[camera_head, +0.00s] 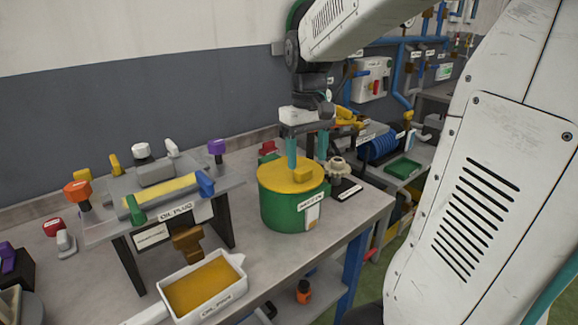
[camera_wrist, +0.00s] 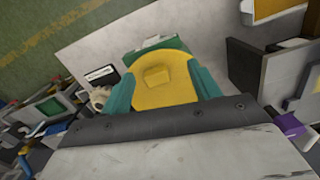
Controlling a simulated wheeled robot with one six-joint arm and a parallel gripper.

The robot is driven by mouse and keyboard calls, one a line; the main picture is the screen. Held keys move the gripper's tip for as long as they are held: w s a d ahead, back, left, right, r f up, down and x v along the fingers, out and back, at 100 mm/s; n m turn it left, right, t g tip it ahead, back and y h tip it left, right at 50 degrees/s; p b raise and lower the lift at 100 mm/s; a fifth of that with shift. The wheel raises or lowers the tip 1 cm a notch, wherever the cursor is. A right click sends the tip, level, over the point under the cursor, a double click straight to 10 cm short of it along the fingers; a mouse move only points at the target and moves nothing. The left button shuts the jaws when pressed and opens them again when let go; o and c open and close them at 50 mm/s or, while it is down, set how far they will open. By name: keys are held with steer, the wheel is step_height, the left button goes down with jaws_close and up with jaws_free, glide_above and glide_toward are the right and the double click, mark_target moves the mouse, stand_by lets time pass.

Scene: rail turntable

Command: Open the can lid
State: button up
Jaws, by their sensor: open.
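The can (camera_head: 283,210) is a green cylinder with a label on its front, upright near the right end of the grey workbench. Its round yellow lid (camera_head: 272,178) lies flat on top, with a small yellow block-shaped handle (camera_head: 303,174) on it. In the wrist view the lid (camera_wrist: 150,100) and its handle (camera_wrist: 156,76) show below my gripper. My gripper (camera_head: 307,160) is over the can, pointing down, with teal fingers apart and nothing between them. In the wrist view the fingers (camera_wrist: 163,90) stand either side of the lid; I cannot tell if they touch it.
A raised stand labelled OIL PLUG (camera_head: 178,205) with coloured knobs is left of the can. A white tray of orange-yellow liquid (camera_head: 203,287) sits at the front. A gear-like part (camera_head: 338,167) stands close behind the can on the right.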

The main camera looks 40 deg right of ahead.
mark_target(304, 169)
steer(key=shift+n+t, duration=0.3)
steer(key=shift+n, duration=0.4)
steer(key=w, duration=0.1)
steer(key=w+d+r, duration=0.1)
steer(key=w+r, duration=0.1)
steer(key=shift+w+d, duration=0.1)
steer(key=shift+d, duration=0.3)
steer(key=shift+a+f, duration=0.1)
steer(key=shift+f, duration=0.25)
step_height(304, 169, down, 7)
steer(key=shift+f, duration=0.1)
